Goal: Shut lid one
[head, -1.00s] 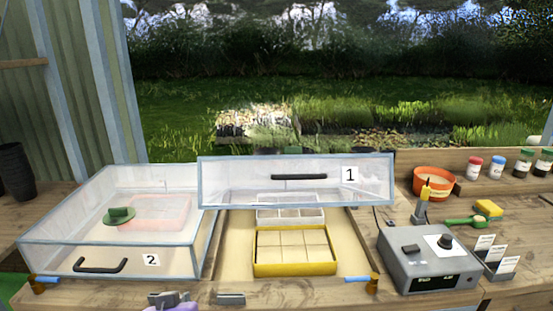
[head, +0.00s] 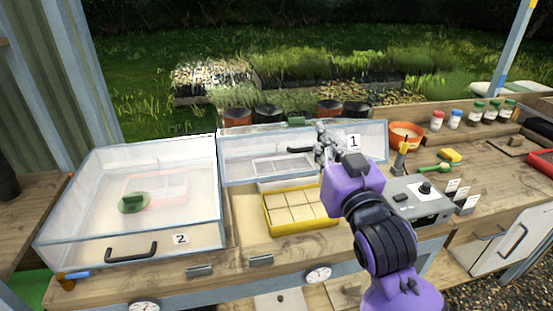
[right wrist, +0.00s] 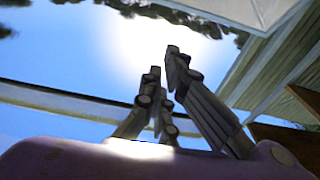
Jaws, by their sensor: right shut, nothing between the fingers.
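Lid one (head: 240,153) is a clear, blue-edged lid with a label 1 and a dark handle (head: 299,150). It stands raised open at the back of its bed, which holds a yellow tray (head: 268,222). My right gripper (head: 324,143) is shut and empty, at the right end of the handle in the head view, overlapping the lid. I cannot tell whether it touches the lid. In the right wrist view my fingers (right wrist: 163,68) point up against bright sky, with no handle between them. My left gripper is not in view.
Lid two (head: 90,235) is shut over the bed on the left, with a green object (head: 134,203) showing there. A grey control box (head: 420,212) stands right of the open bed, partly behind my arm. An orange bowl (head: 407,135) and several jars line the back right.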

